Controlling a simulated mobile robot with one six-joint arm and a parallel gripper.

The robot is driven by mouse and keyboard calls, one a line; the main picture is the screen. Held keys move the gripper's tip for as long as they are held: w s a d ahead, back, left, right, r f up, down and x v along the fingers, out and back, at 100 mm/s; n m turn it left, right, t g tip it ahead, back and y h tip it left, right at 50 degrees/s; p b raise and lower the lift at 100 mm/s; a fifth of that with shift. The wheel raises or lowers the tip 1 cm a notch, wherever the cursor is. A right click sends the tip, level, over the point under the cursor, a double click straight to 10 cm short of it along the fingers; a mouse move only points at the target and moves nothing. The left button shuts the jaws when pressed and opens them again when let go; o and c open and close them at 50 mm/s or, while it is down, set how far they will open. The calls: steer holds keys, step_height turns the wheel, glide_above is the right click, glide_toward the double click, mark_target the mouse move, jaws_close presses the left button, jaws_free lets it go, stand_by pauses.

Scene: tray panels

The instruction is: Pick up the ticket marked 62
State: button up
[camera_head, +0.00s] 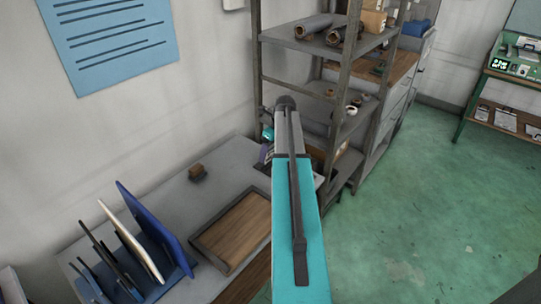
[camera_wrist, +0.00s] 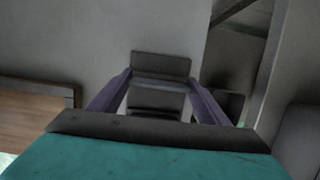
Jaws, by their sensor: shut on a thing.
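In the wrist view, my gripper's two purple fingers (camera_wrist: 160,78) reach forward and close on a small dark grey piece (camera_wrist: 160,66) at their tips. A second dark block (camera_wrist: 155,100) shows between the fingers, nearer the palm; I cannot tell whether it is part of the same thing. No number is legible, so I cannot tell whether the held piece is the ticket marked 62. In the head view, my gripper (camera_head: 266,152) is mostly hidden behind my arm, over the far right end of the grey table (camera_head: 228,172).
A wood-bottomed tray (camera_head: 197,243) lies on the table, left of my arm. A rack with a blue panel (camera_head: 160,232) and a white panel (camera_head: 130,240) stands at the left. A metal shelf (camera_head: 347,125) rises beyond my gripper.

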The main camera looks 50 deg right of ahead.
steer(key=shift+r+b, duration=0.45)
steer(key=shift+r, duration=3.5)
steer(key=shift+a, duration=0.1)
